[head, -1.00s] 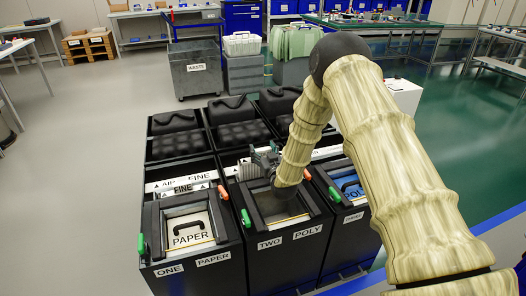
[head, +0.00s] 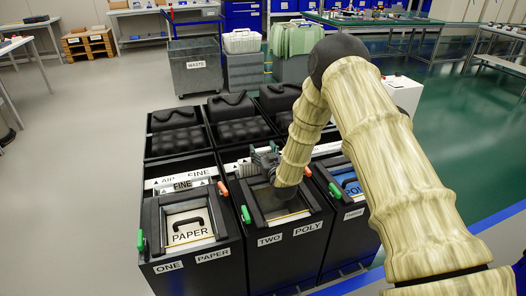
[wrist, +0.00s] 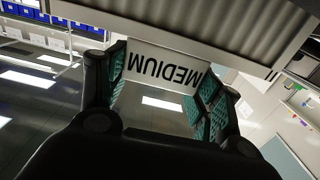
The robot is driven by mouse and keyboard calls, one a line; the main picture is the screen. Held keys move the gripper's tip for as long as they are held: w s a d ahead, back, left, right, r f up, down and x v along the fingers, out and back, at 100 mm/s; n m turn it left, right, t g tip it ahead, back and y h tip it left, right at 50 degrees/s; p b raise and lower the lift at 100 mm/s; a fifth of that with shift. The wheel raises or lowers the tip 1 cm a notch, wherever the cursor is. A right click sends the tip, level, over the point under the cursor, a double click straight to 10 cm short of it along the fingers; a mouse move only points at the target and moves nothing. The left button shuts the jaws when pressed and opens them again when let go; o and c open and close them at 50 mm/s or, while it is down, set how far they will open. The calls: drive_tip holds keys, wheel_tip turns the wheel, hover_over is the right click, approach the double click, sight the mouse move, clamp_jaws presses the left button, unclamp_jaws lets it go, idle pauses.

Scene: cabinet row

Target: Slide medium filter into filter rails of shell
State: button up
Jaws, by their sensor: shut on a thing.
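My gripper (head: 264,160) is over the middle shell, behind its front opening. In the wrist view, both finger pads close on the white MEDIUM tab of the medium filter (wrist: 165,66). The filter's grey pleated body extends beyond the tab. In the head view, my arm and gripper mostly hide the filter, so I cannot tell how it sits against the rails. The middle shell (head: 286,255) is black, labelled TWO and POLY. The filter rails are not clearly visible.
The left shell (head: 198,277), labelled ONE and PAPER, stands beside it with a fine filter (head: 195,183) in place. A third shell (head: 352,235) with a blue panel stands on the right. Black foam (head: 244,133) lies behind. A grey waste bin (head: 196,66) stands farther back.

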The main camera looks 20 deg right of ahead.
drive_tip(key=shift+f+b, duration=0.6)
drive_tip(key=shift+f, duration=0.55)
drive_tip(key=o, duration=1.5)
drive_tip(key=shift+o, duration=0.2)
drive_tip(key=s, duration=1.2)
drive_tip(key=shift+d, duration=0.2)
drive_tip(key=shift+r, duration=0.1)
